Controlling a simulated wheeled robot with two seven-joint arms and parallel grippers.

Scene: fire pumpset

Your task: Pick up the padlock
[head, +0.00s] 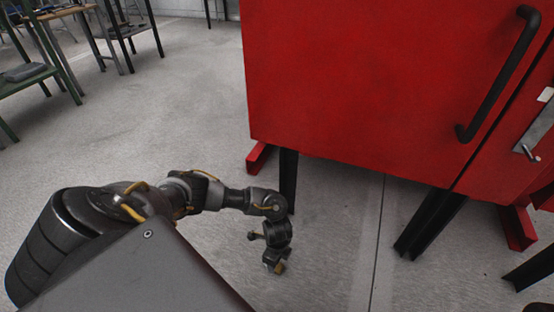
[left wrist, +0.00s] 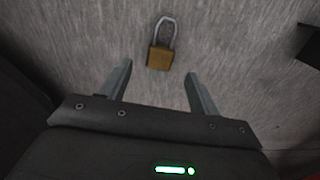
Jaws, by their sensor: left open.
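The padlock (left wrist: 160,56) lies on the grey concrete floor in the left wrist view, with a brass body and a grey shackle pointing away from the gripper. My left gripper (left wrist: 158,82) is open, its two fingers apart and empty, with the padlock just beyond and between the fingertips in the picture. The exact gap to it cannot be told. In the head view my left gripper (head: 274,266) points down near the floor, in front of the red cabinet. A small brass patch shows by its tip. My right gripper is in neither view.
A large red cabinet (head: 350,80) with a black handle (head: 497,75) stands on dark legs (head: 429,222) at the right. A key (head: 531,153) sits in its lock plate. Tables (head: 70,25) stand at the far left. The floor (head: 180,120) between is clear.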

